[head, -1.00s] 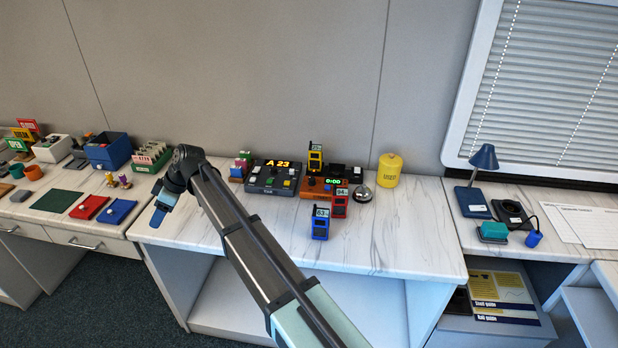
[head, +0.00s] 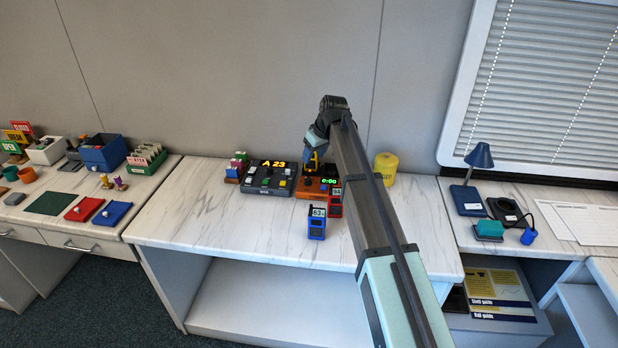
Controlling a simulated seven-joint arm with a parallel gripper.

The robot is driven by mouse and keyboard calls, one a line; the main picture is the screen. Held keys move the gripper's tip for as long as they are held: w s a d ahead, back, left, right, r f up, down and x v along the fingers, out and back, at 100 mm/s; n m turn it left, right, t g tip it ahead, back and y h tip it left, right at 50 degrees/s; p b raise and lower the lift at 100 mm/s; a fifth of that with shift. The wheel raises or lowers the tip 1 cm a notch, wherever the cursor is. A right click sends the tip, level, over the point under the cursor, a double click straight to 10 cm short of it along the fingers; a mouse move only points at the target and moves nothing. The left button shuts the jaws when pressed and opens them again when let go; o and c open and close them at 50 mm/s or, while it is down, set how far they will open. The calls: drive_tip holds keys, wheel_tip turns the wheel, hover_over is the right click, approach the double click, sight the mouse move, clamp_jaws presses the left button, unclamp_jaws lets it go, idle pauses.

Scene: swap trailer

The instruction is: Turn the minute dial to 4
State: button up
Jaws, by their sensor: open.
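The orange timer (head: 305,192) sits on the marble-topped counter, with a green display reading 0:00 (head: 328,181). Its dark dial area is small in this view, and I cannot make out the minute dial or its setting. My gripper (head: 314,162) is above the back of the timer, pointing down and open, with nothing seen in it. It partly covers the yellow radio behind the timer. My arm hides the counter to the right of the timer.
A dark console (head: 268,178) showing A 23 stands left of the timer. A blue radio (head: 317,223) and a red radio (head: 335,203) stand in front. A yellow canister (head: 386,167) is behind my arm.

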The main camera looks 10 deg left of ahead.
sight(308, 178)
drive_tip(key=x, duration=0.4)
drive_tip(key=d+x, duration=0.1)
drive_tip(key=x, duration=0.8)
drive_tip(key=shift+w+d+f, duration=0.25)
drive_tip(key=shift+w+f, duration=0.15)
drive_tip(key=shift+f, duration=0.1)
clamp_jaws()
